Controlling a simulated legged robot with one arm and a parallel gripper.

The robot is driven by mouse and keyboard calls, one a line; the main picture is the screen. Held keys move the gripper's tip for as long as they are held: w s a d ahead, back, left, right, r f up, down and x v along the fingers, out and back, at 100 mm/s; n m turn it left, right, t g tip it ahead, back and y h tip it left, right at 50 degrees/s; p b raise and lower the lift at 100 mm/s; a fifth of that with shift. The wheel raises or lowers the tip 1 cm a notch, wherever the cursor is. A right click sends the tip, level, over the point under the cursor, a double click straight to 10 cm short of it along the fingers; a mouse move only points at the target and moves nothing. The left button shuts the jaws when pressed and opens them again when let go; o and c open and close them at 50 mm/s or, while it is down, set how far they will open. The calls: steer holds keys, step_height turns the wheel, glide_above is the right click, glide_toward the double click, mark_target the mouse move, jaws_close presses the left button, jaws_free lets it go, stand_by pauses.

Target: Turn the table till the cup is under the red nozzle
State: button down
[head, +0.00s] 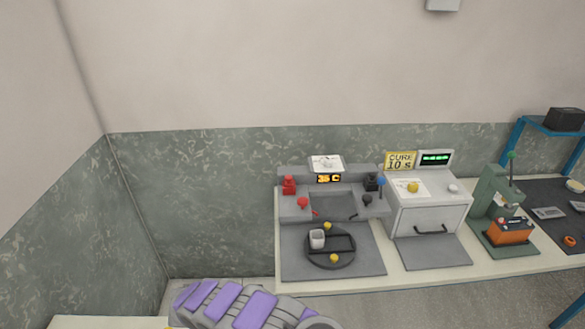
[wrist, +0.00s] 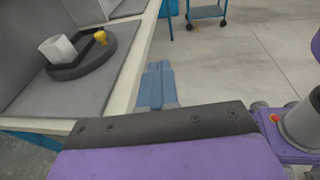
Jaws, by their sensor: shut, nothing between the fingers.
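The round dark turntable (head: 345,262) sits on a grey mat in front of the dispenser in the head view. A pale cup (head: 316,240) stands upright on its left side. Yellow knobs stand on its far edge (head: 327,225) and near edge (head: 333,258). A small red nozzle tip (head: 316,213) shows behind the cup; I cannot tell whether they line up. In the wrist view the cup (wrist: 57,49), turntable (wrist: 100,58) and a yellow knob (wrist: 100,37) are at upper left. My gripper (wrist: 165,122) is shut and empty, apart from the turntable.
The grey dispenser (head: 330,204) has a red knob at left and black and blue parts at right. A cure box (head: 430,217) and a green press (head: 495,205) stand to the right. The bench edge (wrist: 135,90) and open floor (wrist: 245,60) show in the wrist view.

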steer(key=w+d+r+m+g+y, duration=0.1)
steer(key=d+r+m+g, duration=0.45)
steer(key=d+r, duration=0.8)
steer(key=s+d+r+m+g+y, duration=0.1)
steer(key=s+d+r+m+y, duration=0.1)
steer(key=s+d+r+m, duration=0.3)
steer(key=s+d+r+m+g+y, duration=0.1)
steer(key=s+d+r+m+y, duration=0.15)
steer(key=r, duration=0.35)
steer(key=s+d+r+m+y, duration=0.1)
steer(key=s+r+m+y, duration=0.1)
steer(key=s, duration=0.4)
steer(key=s+d+r+m+y, duration=0.1)
steer(key=s+r+y, duration=0.2)
steer(key=s, duration=0.4)
steer(key=s+a+m+t+y, duration=0.1)
steer(key=s+a+m+y, duration=0.1)
steer(key=s, duration=0.4)
steer(key=s+a+m+t+y, duration=0.2)
steer(key=s+a+y, duration=0.1)
steer(key=s, duration=0.4)
steer(key=shift+s+a+f, duration=0.25)
steer(key=shift+a+f, duration=0.15)
steer(key=shift+a, duration=0.35)
